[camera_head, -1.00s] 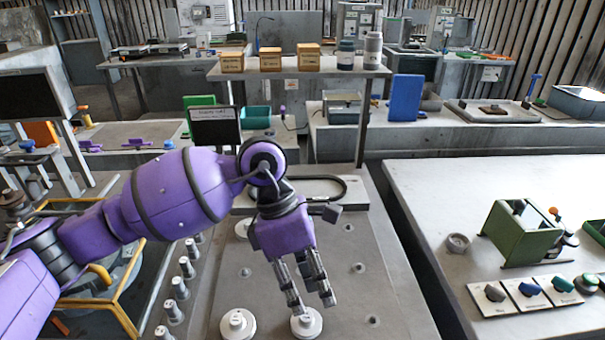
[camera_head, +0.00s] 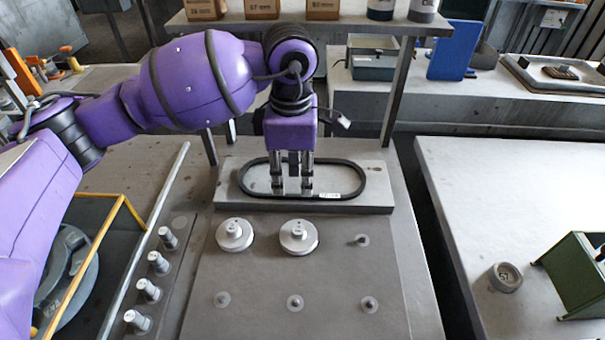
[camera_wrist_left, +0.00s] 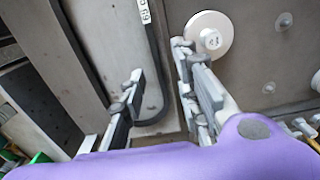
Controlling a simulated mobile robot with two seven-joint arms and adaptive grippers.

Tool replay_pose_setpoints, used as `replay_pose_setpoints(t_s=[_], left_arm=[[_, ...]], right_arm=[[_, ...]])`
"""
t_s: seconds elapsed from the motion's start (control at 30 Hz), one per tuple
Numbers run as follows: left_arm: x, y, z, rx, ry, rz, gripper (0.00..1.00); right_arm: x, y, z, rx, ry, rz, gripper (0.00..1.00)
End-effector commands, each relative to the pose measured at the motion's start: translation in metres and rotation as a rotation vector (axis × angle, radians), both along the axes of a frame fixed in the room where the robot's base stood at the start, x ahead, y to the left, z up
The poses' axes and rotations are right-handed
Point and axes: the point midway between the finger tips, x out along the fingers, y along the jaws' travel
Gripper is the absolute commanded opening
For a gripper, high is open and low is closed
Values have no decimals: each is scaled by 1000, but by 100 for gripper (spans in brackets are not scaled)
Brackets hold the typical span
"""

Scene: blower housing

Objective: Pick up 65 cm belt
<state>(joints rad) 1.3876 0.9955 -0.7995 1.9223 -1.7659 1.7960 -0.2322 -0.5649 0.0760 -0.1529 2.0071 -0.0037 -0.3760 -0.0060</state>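The belt (camera_head: 359,172) is a black oval loop with a small white label, lying on a grey raised plate (camera_head: 375,205) at the back of the work board. My left gripper (camera_head: 292,190) points down over the loop, its two fingers apart near the front strand. In the left wrist view, the belt (camera_wrist_left: 156,50) passes through the gap between the open fingers of my left gripper (camera_wrist_left: 158,62), with the label near the top. I cannot tell whether the fingers touch it. My right gripper is not in view.
Two white pulleys (camera_head: 235,235) (camera_head: 298,237) sit on the board (camera_head: 330,270) in front of the plate, with several small pegs. A shelf (camera_head: 300,25) with boxes stands behind. A second table (camera_head: 470,200) with a green box (camera_head: 580,275) is at right.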

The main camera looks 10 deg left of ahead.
Motion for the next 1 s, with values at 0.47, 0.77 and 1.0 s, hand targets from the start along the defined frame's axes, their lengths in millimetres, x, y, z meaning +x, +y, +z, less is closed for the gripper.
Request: replay_pose_setpoints(t_s=[0.47, 0.77, 1.0], left_arm=[[2, 4, -46, -2, -1, 0, 30], [2, 4, -46, -2, 0, 0, 7], [2, 4, -46, -2, -1, 0, 0]], right_arm=[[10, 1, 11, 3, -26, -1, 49], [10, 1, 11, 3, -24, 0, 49], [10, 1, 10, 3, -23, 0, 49]])
